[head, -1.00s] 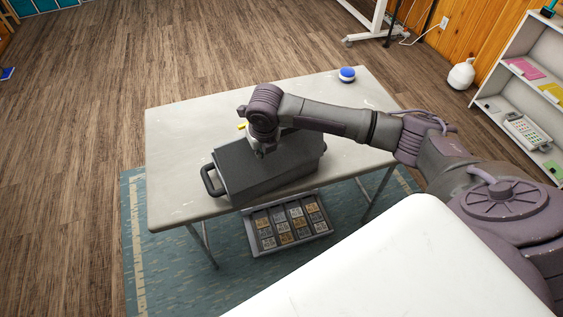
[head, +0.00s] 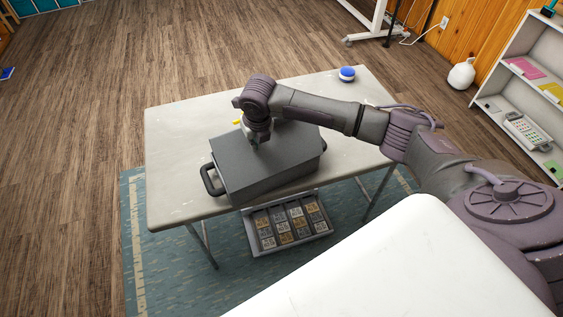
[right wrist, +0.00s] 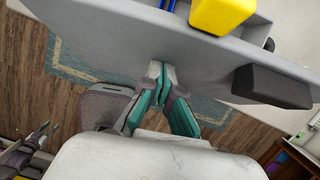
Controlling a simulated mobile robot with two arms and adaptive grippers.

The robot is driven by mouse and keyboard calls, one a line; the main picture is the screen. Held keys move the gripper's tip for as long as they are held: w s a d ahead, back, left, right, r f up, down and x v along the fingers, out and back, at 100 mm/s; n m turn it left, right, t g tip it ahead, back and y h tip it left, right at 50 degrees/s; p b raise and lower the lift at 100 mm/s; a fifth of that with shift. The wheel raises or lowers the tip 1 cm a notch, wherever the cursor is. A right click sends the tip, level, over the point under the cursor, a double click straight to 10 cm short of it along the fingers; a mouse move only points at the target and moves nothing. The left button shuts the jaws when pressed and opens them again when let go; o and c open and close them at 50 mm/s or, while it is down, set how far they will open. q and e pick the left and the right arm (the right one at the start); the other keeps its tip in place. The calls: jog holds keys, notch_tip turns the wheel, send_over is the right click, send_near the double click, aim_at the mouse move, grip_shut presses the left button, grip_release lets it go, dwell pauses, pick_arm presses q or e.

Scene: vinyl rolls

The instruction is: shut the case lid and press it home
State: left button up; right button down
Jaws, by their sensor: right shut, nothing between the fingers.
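The dark grey case (head: 270,165) stands on the table, with a black handle (head: 209,180) at its left end. My right gripper (head: 260,143) is over the back left part of the lid, fingers together and empty, pointing down. In the right wrist view the closed fingers (right wrist: 161,88) are against or just off a broad grey surface; contact is unclear.
The table (head: 180,135) has bare room left of the case. A blue and white round object (head: 347,74) sits at its back right. A yellow thing (head: 237,122) shows just behind the case. A tray of labelled blocks (head: 290,222) is below the table's front edge.

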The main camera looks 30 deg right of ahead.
jog(key=shift+w, duration=0.25)
jog(key=shift+w+d+f+b, duration=0.1)
jog(key=shift+w+f+b, duration=0.15)
jog(key=shift+w, duration=0.3)
jog(key=shift+w+a+f+b, duration=0.15)
jog(key=shift+w+b, duration=0.2)
jog(key=shift+w, duration=0.25)
jog(key=shift+w+d+f+b, duration=0.2)
jog(key=shift+w+b, duration=0.1)
jog(key=shift+w, duration=0.25)
jog(key=shift+w+f, duration=0.25)
jog(key=shift+w, duration=0.1)
jog(key=shift+r, duration=0.1)
jog(key=p+v, duration=0.3)
jog(key=w+p+v, duration=0.1)
jog(key=p+v, duration=0.2)
jog(key=w+p+v, duration=0.1)
jog(key=p+v, duration=0.2)
jog(key=shift+d+r, duration=0.1)
jog(key=shift+r, duration=0.55)
